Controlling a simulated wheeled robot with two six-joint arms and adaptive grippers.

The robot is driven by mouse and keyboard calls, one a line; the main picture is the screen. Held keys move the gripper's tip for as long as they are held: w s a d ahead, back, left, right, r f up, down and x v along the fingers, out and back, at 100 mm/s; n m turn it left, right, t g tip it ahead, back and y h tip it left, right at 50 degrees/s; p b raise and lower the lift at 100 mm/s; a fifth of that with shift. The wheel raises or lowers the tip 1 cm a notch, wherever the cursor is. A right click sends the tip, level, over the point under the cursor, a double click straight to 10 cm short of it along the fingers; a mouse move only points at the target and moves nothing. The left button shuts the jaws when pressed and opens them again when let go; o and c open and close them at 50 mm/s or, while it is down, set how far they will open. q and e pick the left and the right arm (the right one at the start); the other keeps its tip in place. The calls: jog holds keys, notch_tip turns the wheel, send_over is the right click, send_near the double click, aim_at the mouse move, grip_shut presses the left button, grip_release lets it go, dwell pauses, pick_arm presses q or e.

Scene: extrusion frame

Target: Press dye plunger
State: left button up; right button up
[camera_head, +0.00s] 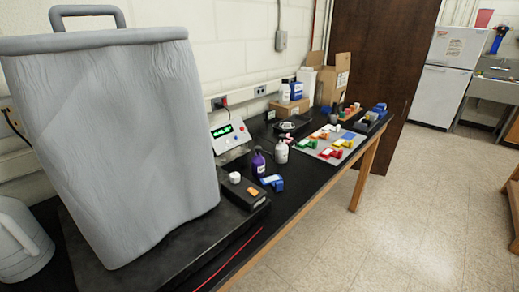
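No part here is clearly recognisable as the dye plunger. A dark box (230,194) on the bench carries a small white knob (235,177) and an orange block (252,191). A purple bottle with a dark top (258,164) stands upright just behind the box. A white bottle with a dark top (282,152) stands to its right. A grey metal device with a green lit display (229,133) stands behind them near the wall. Neither of my grippers is in view.
A large wrinkled grey container with a handle (115,140) fills the left side, hiding the wall behind. Blue blocks (272,182) lie beside the dark box. A grey mat with colourful blocks (316,152) lies farther along the bench. Cardboard boxes (335,75) stand behind.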

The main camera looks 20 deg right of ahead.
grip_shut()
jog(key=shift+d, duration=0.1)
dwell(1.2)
